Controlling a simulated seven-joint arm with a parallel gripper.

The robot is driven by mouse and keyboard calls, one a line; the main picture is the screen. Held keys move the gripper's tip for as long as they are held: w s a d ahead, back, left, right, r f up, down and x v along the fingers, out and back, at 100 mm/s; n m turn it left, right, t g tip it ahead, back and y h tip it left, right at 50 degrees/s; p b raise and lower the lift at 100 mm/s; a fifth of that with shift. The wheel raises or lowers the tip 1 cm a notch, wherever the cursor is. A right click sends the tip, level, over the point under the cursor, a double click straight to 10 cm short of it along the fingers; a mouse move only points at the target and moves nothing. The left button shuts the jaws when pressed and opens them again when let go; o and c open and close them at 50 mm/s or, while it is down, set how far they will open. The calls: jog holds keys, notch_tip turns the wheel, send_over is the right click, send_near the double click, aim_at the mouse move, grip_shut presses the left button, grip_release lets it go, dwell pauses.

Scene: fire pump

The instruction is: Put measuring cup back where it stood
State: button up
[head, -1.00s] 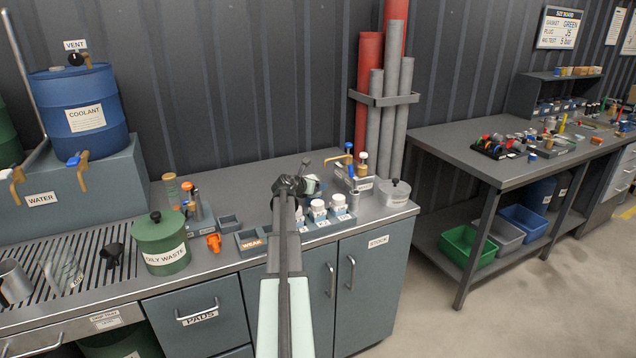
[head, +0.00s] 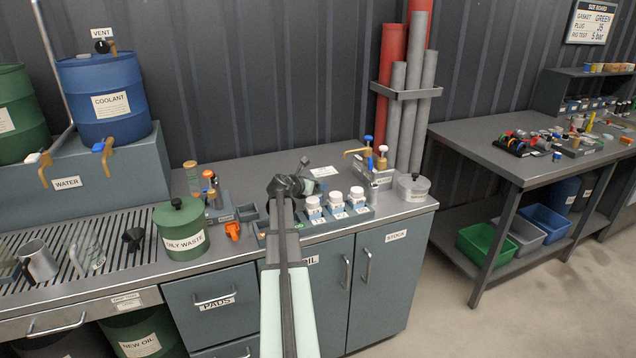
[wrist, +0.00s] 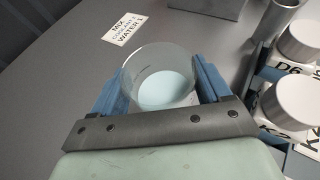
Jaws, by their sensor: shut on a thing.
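A clear, round measuring cup (wrist: 160,75) with pale blue liquid or a pale blue bottom is between the two blue fingers of my gripper (wrist: 162,88) in the wrist view. The fingers are shut on its sides, and I look down into its open top. In the head view my gripper (head: 288,186) is over the back bench, just left of the white-capped bottles. There the cup is mostly hidden by the gripper. I cannot tell whether its base touches the bench.
White-capped bottles (head: 335,203) stand close on the right. A printed label (wrist: 127,27) lies on the grey bench (wrist: 60,90). A green oily waste can (head: 180,230), an orange item (head: 233,230) and a drain grate (head: 60,275) are left.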

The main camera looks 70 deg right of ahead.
jog(key=shift+w+a, duration=0.2)
jog(key=shift+a, duration=0.2)
jog(key=o, duration=1.1)
jog(key=shift+o, duration=0.2)
jog(key=shift+a, duration=0.1)
jog(key=v, duration=1.3)
jog(key=shift+a+r, duration=0.2)
jog(key=shift+a, duration=0.05)
jog(key=shift+s+d, duration=0.1)
